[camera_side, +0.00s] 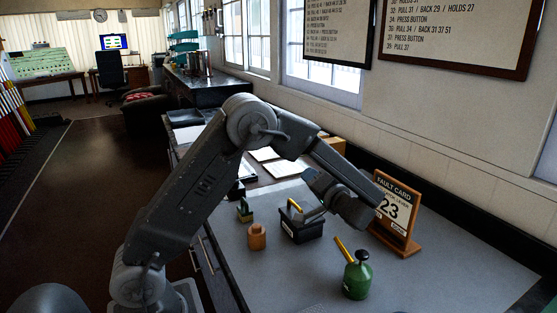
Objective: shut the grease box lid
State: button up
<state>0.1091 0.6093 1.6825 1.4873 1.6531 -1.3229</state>
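The grease box (302,232) is a small black box with a pale label on its front, standing on the grey bench top. A yellow handle-like piece (294,206) rises at its top, and a grey flat part beside it may be the lid, tilted up. I cannot make out the lid clearly. My gripper (322,211) is at the end of my arm, just right of and above the box. Its fingers are small and partly hidden by my wrist, so I cannot tell whether they are open or touch the box.
A green oil can (357,279) with a yellow spout stands front right. A fault card stand (397,213) is at the right by the wall. A wooden cylinder (257,237) and a small green-and-yellow item (244,211) are left. Papers (284,168) lie behind.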

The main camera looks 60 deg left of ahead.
jog(key=s+a+r, duration=0.7)
jog(key=s+a, duration=0.1)
jog(key=shift+s, duration=0.25)
jog(key=shift+s, duration=0.1)
jog(key=s+d+m+t+h, duration=0.2)
jog(key=s+d+h, duration=0.2)
jog(key=d+h, duration=0.2)
jog(key=s+d+f+m+t+h, duration=0.1)
jog(key=s+d+h, duration=0.4)
jog(key=d, duration=0.5)
jog(key=s+d+m+t+h, duration=0.2)
jog(key=s+d+m+h, duration=0.2)
jog(key=d+h, duration=0.3)
jog(key=shift+s+d+f+t, duration=0.3)
jog(key=shift+s+d, duration=0.15)
jog(key=shift+d, duration=0.55)
